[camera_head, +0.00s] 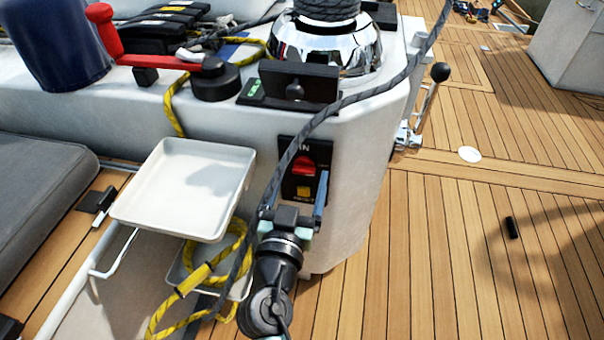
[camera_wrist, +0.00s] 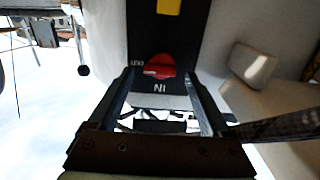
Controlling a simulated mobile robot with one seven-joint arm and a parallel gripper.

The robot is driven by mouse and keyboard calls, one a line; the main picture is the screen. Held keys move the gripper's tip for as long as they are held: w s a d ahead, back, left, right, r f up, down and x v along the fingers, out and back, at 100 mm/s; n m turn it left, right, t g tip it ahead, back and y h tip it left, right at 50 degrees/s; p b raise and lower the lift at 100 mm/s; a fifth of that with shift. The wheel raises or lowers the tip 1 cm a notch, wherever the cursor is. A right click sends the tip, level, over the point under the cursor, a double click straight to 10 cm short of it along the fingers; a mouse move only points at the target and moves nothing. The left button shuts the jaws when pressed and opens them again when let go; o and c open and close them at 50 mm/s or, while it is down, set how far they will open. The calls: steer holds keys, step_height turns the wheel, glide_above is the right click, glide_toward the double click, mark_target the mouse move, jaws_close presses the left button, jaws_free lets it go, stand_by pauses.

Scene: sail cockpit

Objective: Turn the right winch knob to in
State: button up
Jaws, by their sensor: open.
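The right winch knob (camera_head: 304,166) is red and sits on a black panel (camera_head: 288,152) on the white cockpit side. An "IN" label stands above it, and a yellow patch is below it. In the wrist view the panel appears upside down, with the red knob (camera_wrist: 160,66) between "IN" and another label that seems to read "OUT". I cannot tell exactly where the knob points. My gripper (camera_head: 294,200) is in front of the panel, just below the knob. In the wrist view its two open fingers (camera_wrist: 158,84) frame the "IN" label, with the knob beyond their tips; I see no contact.
A grey rope (camera_head: 352,97) runs down from the chrome winch (camera_head: 325,45) across the panel's edge. A white tray (camera_head: 185,188) and yellow rope (camera_head: 165,320) are to the left. A black-knobbed lever (camera_head: 430,100) stands to the right. The teak deck (camera_head: 440,250) is mostly clear.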

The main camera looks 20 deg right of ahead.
steer(key=shift+w+d, duration=0.4)
steer(key=shift+w, duration=0.15)
jaws_close()
